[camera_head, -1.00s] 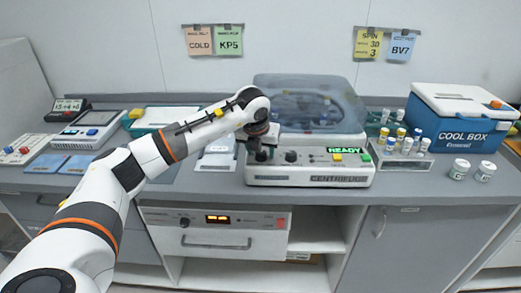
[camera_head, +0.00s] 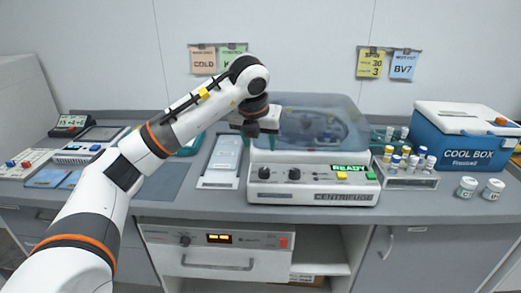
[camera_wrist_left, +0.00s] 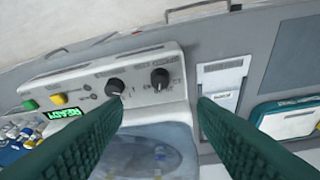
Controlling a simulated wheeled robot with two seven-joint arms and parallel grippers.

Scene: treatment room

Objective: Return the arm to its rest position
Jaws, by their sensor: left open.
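My left arm comes in from the left in the head view. Its gripper (camera_head: 250,128) hangs above the counter at the left side of the centrifuge (camera_head: 316,190), partly hidden by the wrist. In the left wrist view, the two green fingers (camera_wrist_left: 160,112) are wide apart with nothing between them. The centrifuge's front panel (camera_wrist_left: 140,85) and clear lid (camera_wrist_left: 158,145) show beyond the fingers. The lid is down and the display reads READY. My right gripper is not in view.
A white device (camera_head: 222,160) lies left of the centrifuge. A rack of capped tubes (camera_head: 408,178), two white jars (camera_head: 480,188) and a blue cool box (camera_head: 462,135) stand to the right. A keypad panel (camera_head: 90,148) sits at the left. Cards hang on the wall.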

